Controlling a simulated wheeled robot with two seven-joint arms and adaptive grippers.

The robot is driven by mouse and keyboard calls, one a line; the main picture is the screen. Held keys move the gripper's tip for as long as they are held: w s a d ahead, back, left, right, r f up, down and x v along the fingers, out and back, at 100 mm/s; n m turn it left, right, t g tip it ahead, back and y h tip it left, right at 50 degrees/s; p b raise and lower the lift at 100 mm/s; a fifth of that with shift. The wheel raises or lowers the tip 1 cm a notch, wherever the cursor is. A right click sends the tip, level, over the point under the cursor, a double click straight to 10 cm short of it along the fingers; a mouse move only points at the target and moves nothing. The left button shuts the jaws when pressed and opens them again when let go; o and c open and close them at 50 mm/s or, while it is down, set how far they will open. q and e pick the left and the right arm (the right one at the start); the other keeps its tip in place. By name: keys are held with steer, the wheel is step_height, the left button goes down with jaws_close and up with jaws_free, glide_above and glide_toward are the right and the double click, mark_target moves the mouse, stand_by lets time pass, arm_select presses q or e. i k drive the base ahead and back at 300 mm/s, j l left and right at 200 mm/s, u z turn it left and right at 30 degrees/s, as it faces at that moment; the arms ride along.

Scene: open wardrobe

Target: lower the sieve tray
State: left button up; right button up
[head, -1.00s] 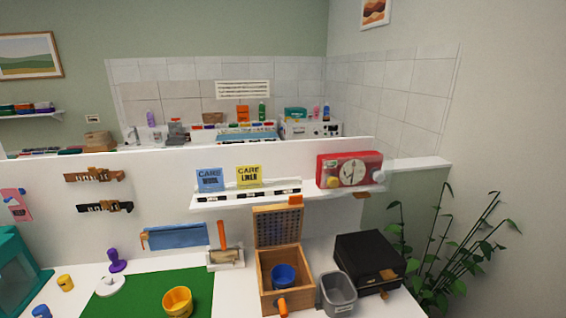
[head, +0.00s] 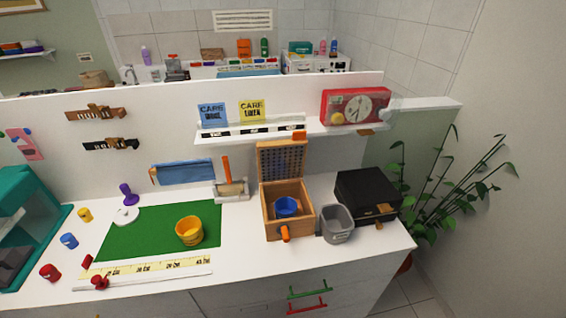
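A wooden box (head: 287,224) stands on the white worktop right of the green mat. A wood-framed panel with a dark perforated grid, which looks like the sieve tray (head: 283,162), stands upright at the back of the box. A small orange piece (head: 299,136) is at its top right corner. A blue cup (head: 287,207) sits inside the open box. An orange handle (head: 285,233) sticks out at the box's front. Neither of my grippers shows in the head view.
A grey bin (head: 338,229) stands close to the box's right, with a black case (head: 368,194) beyond it. A brush stand (head: 231,189) is to the left. A shelf (head: 230,137) with a red timer (head: 354,106) hangs above. The green mat (head: 140,237) holds a yellow cup (head: 189,231).

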mark_target(281, 160)
steer(key=k+u, duration=0.15)
steer(key=u, duration=0.25)
steer(key=k+j+u, duration=0.15)
steer(key=u, duration=0.25)
